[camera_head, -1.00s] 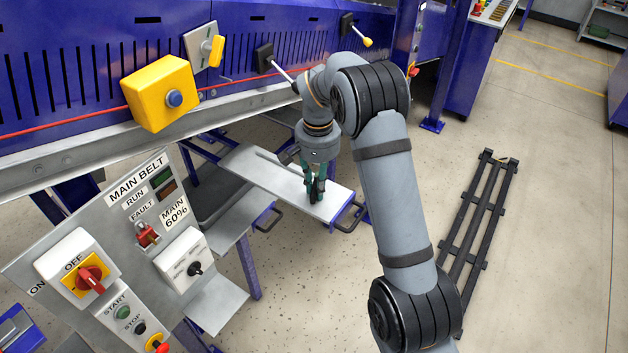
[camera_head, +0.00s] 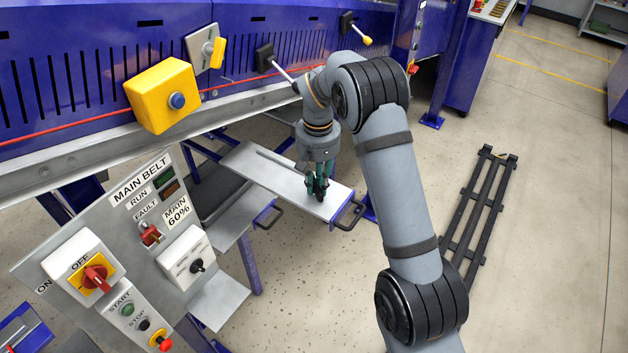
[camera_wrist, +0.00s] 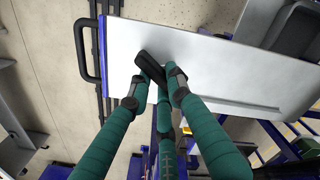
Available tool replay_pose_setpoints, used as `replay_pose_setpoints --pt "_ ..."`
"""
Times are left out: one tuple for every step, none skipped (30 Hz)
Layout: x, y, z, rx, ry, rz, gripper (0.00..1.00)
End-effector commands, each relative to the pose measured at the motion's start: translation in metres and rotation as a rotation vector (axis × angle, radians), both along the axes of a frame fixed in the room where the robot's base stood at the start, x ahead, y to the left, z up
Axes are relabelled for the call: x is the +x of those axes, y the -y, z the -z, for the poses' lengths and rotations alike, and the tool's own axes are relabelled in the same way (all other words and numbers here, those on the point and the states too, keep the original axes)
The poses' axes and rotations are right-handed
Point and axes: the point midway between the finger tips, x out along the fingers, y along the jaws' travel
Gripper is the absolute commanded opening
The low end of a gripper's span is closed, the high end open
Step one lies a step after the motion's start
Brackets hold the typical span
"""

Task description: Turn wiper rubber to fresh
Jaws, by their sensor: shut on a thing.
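My gripper (camera_head: 318,190) points down over a flat pale metal tray (camera_head: 270,178) that sticks out below the blue machine. In the wrist view, my gripper (camera_wrist: 157,88) has its green fingers closed around a small black piece (camera_wrist: 152,66) on the tray (camera_wrist: 225,70). The fingers partly cover the piece. A black handle (camera_wrist: 81,50) is on the tray's end, and it also shows in the head view (camera_head: 350,214). I cannot tell from lettering or colour which thing is the wiper rubber or its fresh side.
The grey control panel (camera_head: 205,215) marked MAIN BELT stands at the lower left. A yellow box with a blue button (camera_head: 160,95) and two levers are on the machine above. A second handle (camera_head: 268,218) sits on the lower tray. A black rail frame (camera_head: 482,215) lies on the floor.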

Motion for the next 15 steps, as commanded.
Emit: replay_pose_setpoints --pt "0.0083 0.0057 -0.0038 -0.001 0.022 0.002 0.0" --pt "0.0083 0.0057 -0.0038 -0.002 0.022 0.003 0.0" --pt "0.0083 0.0057 -0.0038 -0.002 0.022 0.003 0.0" --pt "0.0083 0.0057 -0.0038 -0.001 0.022 0.002 0.0" --pt "0.0083 0.0057 -0.0041 -0.002 0.022 -0.003 0.0" --pt "0.0083 0.0058 -0.0046 -0.002 0.022 -0.019 0.0" --pt "0.0085 0.0058 -0.005 -0.003 0.021 -0.04 0.0" --pt "0.0085 0.0058 -0.0055 -0.003 0.02 -0.068 0.0" --pt "0.0084 0.0055 -0.0059 -0.003 0.019 -0.115 0.0" --pt "0.0084 0.0053 -0.0061 -0.003 0.018 -0.154 0.0" --pt "0.0086 0.0052 -0.0063 -0.003 0.018 -0.193 0.0" --pt "0.009 0.0053 -0.0064 -0.003 0.019 -0.244 0.0" --pt "0.0093 0.0052 -0.0063 -0.003 0.019 -0.279 0.0" --pt "0.0095 0.0051 -0.006 -0.003 0.019 -0.311 0.0" --pt "0.0096 0.005 -0.0056 -0.003 0.018 -0.348 0.0"
